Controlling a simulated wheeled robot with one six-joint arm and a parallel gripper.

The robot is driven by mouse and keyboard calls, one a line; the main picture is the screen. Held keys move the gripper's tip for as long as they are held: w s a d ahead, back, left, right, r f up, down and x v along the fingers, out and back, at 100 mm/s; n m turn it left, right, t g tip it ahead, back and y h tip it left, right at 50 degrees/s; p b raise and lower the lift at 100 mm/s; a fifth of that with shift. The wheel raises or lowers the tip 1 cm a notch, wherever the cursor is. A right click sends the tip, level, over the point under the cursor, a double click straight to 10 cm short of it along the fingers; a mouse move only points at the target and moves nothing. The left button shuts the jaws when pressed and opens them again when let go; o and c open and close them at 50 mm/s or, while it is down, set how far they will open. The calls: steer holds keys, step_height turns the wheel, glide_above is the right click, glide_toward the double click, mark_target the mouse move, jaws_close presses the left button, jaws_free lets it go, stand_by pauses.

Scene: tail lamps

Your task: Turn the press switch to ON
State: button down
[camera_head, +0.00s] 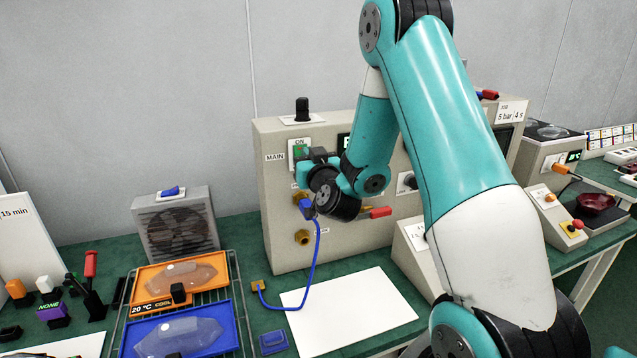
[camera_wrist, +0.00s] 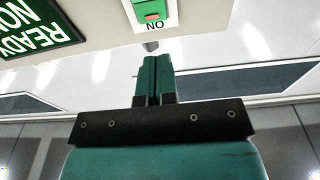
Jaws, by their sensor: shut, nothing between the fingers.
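The press switch (camera_head: 300,151) is a small green and red rocker in a white plate on the front of the beige press box. An ON label stands above it and a MAIN label to its left. In the wrist view the switch (camera_wrist: 151,12) is upside down at the top edge and partly cut off. My gripper (camera_wrist: 153,60) is shut and empty, its teal fingers together and pointing toward the switch plate. In the head view my gripper's wrist and hand are close in front of the switch and cover part of it. I cannot tell whether the fingertips touch it.
A blue cable hangs in front. A white sheet (camera_head: 350,310) lies on the green bench, with orange and blue trays (camera_head: 240,285) on the left.

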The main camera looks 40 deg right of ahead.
steer(key=r+p+v, duration=0.1)
steer(key=p+v, duration=0.7)
steer(key=p, duration=0.1)
steer(key=shift+a, duration=0.4)
stand_by(0.9)
steer(key=w+a+f+n+g+y+b, duration=0.2)
steer(key=w+a+g+y+b, duration=0.15)
steer(key=a+y, duration=0.5)
steer(key=s+a+f+n+g+y+b, duration=0.1)
steer(key=s+a+n+g+y+b, duration=0.35)
steer(key=a, duration=0.75)
steer(key=s+a+n+g+b, duration=0.2)
steer(key=s+g, duration=0.3)
steer(key=s, duration=0.5)
steer(key=s+a+n+g+h+b, duration=0.1)
steer(key=s+a+n+g+b, duration=0.1)
steer(key=s, duration=0.9)
steer(key=a+g, duration=0.1)
steer(key=g, duration=0.1)
steer(key=shift+a+r+g, duration=0.15)
steer(key=shift+a+g, duration=0.25)
